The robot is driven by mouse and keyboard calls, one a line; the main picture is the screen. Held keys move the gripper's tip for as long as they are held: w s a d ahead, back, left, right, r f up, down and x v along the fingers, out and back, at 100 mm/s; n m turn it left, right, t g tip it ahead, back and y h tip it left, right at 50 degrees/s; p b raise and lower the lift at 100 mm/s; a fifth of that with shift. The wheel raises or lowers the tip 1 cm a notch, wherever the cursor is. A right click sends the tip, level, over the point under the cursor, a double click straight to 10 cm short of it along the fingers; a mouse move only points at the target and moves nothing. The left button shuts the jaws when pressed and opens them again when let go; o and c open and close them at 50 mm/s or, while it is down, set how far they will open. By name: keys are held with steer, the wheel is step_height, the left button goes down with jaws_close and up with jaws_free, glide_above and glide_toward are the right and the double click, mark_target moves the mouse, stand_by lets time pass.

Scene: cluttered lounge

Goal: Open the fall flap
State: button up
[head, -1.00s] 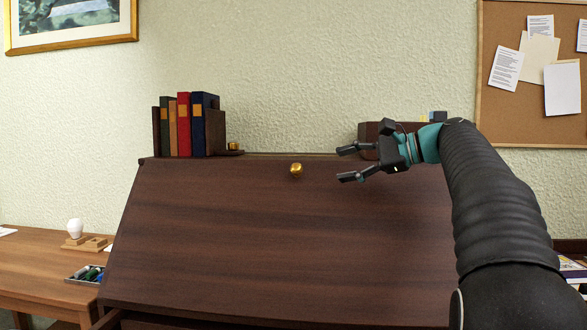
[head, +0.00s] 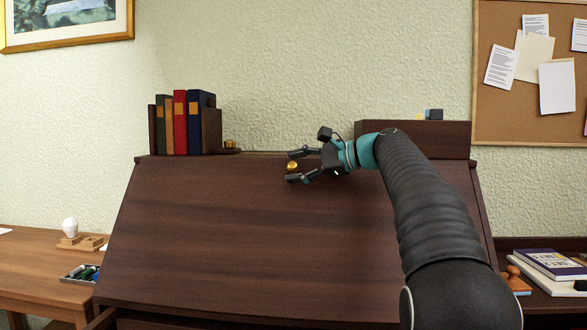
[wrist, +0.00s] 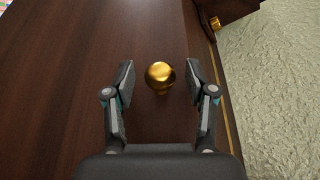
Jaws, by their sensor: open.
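The fall flap (head: 240,235) is a dark brown sloping wooden panel on the desk, closed in the head view. Its brass knob (head: 292,167) sits near the top edge. In the wrist view the round gold knob (wrist: 160,75) stands out from the flap (wrist: 85,80). My gripper (head: 291,166) is open at the knob. In the wrist view my gripper (wrist: 160,85) has one finger on each side of the knob, with a gap on both sides. It does not hold the knob.
Books (head: 187,123) in a bookend stand on the desk top at left. A dark wooden box (head: 430,137) stands at right. A side table (head: 30,262) at left holds a stamp and a tray. More books (head: 550,264) lie at the lower right.

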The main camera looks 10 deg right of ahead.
steer(key=shift+w+a+f, duration=0.1)
steer(key=shift+w+a, duration=0.2)
steer(key=shift+a, duration=0.15)
jaws_close()
